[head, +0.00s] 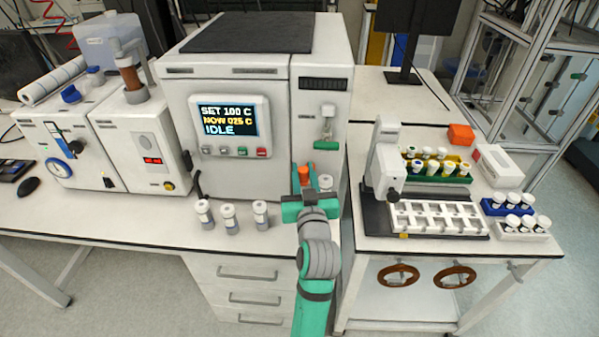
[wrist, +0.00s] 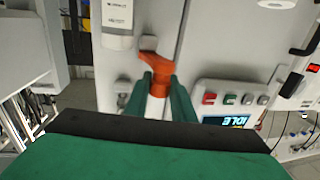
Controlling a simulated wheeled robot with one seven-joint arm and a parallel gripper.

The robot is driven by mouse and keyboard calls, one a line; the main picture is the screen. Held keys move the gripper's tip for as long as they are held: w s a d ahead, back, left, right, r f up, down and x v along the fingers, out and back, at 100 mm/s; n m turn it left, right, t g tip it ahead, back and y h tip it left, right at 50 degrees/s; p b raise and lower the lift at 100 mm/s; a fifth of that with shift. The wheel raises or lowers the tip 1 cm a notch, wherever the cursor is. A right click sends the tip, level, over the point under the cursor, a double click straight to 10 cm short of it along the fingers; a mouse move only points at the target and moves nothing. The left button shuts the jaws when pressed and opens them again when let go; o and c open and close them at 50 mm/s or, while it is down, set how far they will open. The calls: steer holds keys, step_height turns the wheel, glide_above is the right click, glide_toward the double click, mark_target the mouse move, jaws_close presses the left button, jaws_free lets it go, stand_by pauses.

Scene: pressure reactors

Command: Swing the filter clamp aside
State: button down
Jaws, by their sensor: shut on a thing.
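The orange filter clamp (head: 304,173) shows low on the front of the right column of the white reactor cabinet (head: 240,90). My gripper (head: 304,198) is at the clamp.
A green-handled valve (head: 325,128) is above the clamp. A small white-capped piece (head: 325,182) is just to its right. Several white-capped vials (head: 229,216) stand on the bench to the left. A rack (head: 437,217) and more vials are on the right table.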

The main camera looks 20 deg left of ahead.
steer(key=c, duration=1.5)
jaws_free()
steer(key=v, duration=1.1)
steer(key=shift+f, duration=0.1)
steer(key=s+d+f+m+h, duration=0.1)
steer(key=s+d+f+h, duration=0.1)
steer(key=s+d+f, duration=0.45)
steer(key=s+d+f+m+h, duration=0.2)
steer(key=s+d+f+h, duration=0.1)
steer(key=s+f, duration=0.65)
steer(key=shift+m+g+h, duration=0.6)
steer(key=shift+m+h, duration=0.1)
steer(key=shift+h, duration=0.2)
steer(key=s+f, duration=0.1)
steer(key=s, duration=0.5)
steer(key=s+d+f, duration=0.1)
steer(key=s+f, duration=0.1)
steer(key=s, duration=0.5)
steer(key=s+f, duration=0.2)
steer(key=s, duration=0.5)
steer(key=shift+s+d+f, duration=0.1)
steer(key=shift+s+d, duration=0.05)
steer(key=shift+d, duration=0.05)
